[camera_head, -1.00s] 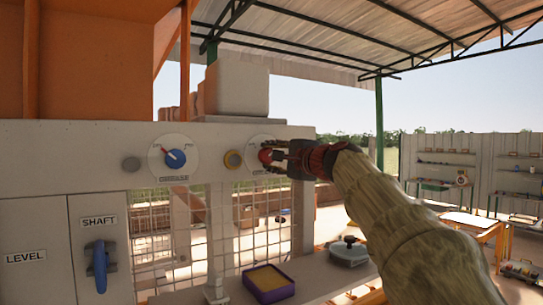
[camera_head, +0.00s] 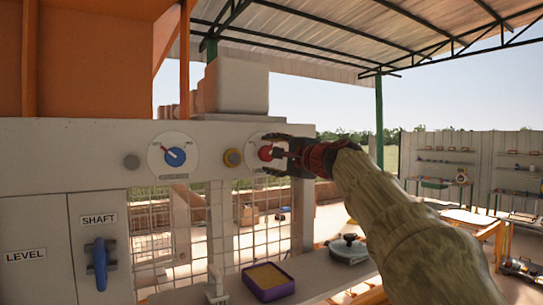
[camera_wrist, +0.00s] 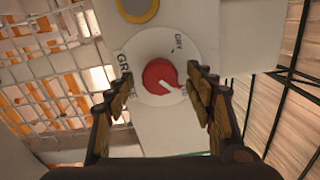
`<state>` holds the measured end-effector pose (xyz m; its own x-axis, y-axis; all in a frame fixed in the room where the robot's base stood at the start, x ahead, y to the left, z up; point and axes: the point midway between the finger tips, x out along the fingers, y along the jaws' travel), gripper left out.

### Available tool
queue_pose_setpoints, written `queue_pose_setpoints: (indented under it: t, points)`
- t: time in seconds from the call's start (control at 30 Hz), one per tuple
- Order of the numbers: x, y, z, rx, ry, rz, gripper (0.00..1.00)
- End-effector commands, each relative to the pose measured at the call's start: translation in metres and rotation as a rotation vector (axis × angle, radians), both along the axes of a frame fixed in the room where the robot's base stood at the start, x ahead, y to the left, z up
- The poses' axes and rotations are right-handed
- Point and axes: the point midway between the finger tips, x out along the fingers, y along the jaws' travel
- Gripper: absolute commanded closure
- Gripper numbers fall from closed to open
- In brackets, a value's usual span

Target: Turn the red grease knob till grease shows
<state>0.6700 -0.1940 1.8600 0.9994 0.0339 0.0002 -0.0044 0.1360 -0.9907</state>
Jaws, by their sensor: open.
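The red grease knob (camera_head: 265,153) sits on a round white dial on the grey beam, at the middle of the head view. My gripper (camera_head: 281,153) is in front of the knob from the right. In the wrist view the open fingers (camera_wrist: 160,84) stand on both sides of the knob, with gaps between them and it. I cannot make out any grease.
A blue knob (camera_head: 175,157) on its own dial, a yellow-ringed button (camera_head: 232,158) and a grey button (camera_head: 131,162) are to the left. A purple tray (camera_head: 268,292) and a lidded grey container (camera_head: 347,250) stand on the ledge below. Wire mesh lies under the beam.

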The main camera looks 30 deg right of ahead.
Motion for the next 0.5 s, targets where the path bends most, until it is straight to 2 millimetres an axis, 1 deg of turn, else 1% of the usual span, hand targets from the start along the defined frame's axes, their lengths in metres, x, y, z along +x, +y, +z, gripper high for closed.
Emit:
queue_pose_setpoints:
  t: [0.17, 0.27, 0.37, 0.47, 0.5]
  points:
    - [-0.001, 0.000, 0.000, 0.000, 0.000, 0.000, 0.46]
    - [-0.006, -0.001, 0.001, -0.001, -0.001, -0.001, 0.46]
    - [-0.018, -0.001, 0.001, 0.000, -0.001, -0.002, 0.46]
    - [-0.037, -0.002, 0.001, -0.001, -0.002, -0.003, 0.46]
    - [-0.046, -0.002, 0.001, -0.002, -0.002, -0.003, 0.46]
